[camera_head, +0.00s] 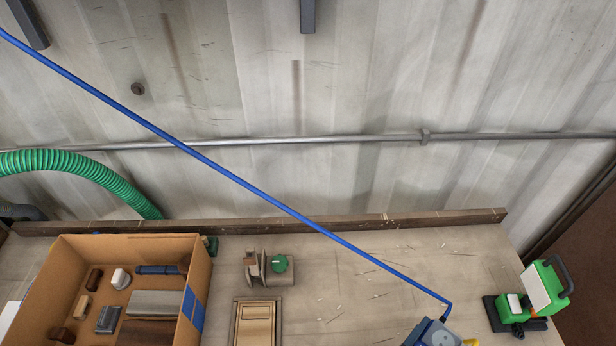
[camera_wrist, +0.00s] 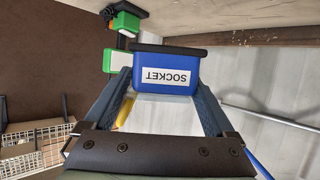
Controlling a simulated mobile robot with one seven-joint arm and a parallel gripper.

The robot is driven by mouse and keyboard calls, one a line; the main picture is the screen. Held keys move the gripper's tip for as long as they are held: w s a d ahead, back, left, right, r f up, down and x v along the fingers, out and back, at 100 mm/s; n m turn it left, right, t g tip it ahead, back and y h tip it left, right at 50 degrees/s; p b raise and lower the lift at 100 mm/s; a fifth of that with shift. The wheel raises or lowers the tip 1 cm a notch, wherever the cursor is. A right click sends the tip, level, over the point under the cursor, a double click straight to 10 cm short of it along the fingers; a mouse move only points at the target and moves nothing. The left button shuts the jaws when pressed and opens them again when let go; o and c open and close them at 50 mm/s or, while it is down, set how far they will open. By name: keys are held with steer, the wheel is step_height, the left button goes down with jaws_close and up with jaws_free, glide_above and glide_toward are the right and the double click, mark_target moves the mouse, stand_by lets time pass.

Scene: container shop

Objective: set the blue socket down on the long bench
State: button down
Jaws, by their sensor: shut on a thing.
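The blue socket (camera_wrist: 165,78), with a white label reading SOCKET, is between the two fingers of my gripper (camera_wrist: 163,92) in the wrist view. My gripper is shut on it. The label appears upside down in that view. In the head view the socket (camera_head: 432,333) shows at the bottom edge, partly cut off, with a blue cable running from it to the upper left. The long bench (camera_head: 350,280) lies behind and around it; I cannot tell whether the socket touches the bench. The bench also shows at the top of the wrist view (camera_wrist: 235,18).
A green and black device (camera_head: 540,290) stands at the bench's right end. A cardboard box (camera_head: 140,240) with several small items is at the left. A wooden panel (camera_head: 256,325) and a small metal fixture with a green knob (camera_head: 279,264) are mid-left. Bare bench lies between.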

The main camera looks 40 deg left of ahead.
steer(key=w+d+f+m+g+h+b, duration=0.1)
steer(key=w+d+f+m+h+b, duration=0.1)
steer(key=w+d+m+h+b, duration=0.2)
steer(key=shift+w+d+f+b, duration=0.3)
steer(key=shift+w+d+b, duration=1.6)
steer(key=shift+d+b, duration=0.9)
steer(key=shift+d+p, duration=0.35)
steer(key=shift+p, duration=0.05)
steer(key=shift+f+b, duration=1.05)
steer(key=shift+f, duration=4)
steer(key=shift+c, duration=0.7)
jaws_free()
steer(key=shift+s+f, duration=0.1)
steer(key=shift+f, duration=0.35)
steer(key=shift+o, duration=0.7)
steer(key=shift+r, duration=0.1)
steer(key=shift+r, duration=0.1)
